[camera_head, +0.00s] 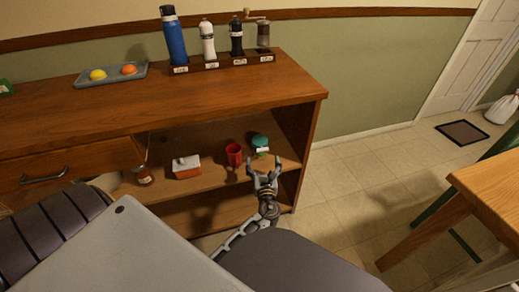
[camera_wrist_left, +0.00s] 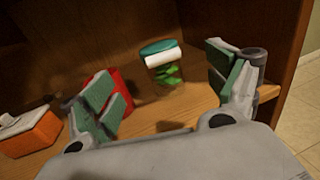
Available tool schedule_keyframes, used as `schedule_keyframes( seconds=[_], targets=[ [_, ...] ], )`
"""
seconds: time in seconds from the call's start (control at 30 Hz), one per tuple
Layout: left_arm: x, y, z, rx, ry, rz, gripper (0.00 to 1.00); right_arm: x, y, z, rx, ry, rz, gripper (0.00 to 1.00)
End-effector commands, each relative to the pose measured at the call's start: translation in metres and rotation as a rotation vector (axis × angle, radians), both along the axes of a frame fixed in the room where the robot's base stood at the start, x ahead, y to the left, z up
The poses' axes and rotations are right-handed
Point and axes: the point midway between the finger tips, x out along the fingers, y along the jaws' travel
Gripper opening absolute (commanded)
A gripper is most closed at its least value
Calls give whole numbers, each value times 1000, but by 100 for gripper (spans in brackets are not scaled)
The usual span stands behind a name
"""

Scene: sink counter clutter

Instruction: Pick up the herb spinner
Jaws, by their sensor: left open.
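The herb spinner looks to be the clear container with a teal lid, a white band and green contents (camera_wrist_left: 165,66). It stands upright on the open shelf of the wooden cabinet, and its teal lid shows in the head view (camera_head: 259,141). My left gripper (camera_head: 264,168) is open and empty at the shelf's front edge, in front of the container. In the left wrist view the container appears between the two spread fingers, beyond their tips and apart from them. My right gripper is in neither view.
A red cup (camera_head: 234,154) stands just left of the container, partly behind the left finger in the wrist view. An orange-and-white box (camera_head: 186,167) and a small jar (camera_head: 143,175) are farther left. The cabinet's side wall (camera_head: 298,125) bounds the right. Bottles stand on top.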

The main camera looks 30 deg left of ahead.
Motion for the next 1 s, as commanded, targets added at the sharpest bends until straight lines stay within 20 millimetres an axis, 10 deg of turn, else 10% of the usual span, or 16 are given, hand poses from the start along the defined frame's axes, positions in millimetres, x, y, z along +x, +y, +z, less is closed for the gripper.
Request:
schedule_keyframes(
  seconds=[1.0],
  targets=[
    [65,49,-1,-1,1,0,89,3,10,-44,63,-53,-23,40]
  ],
)
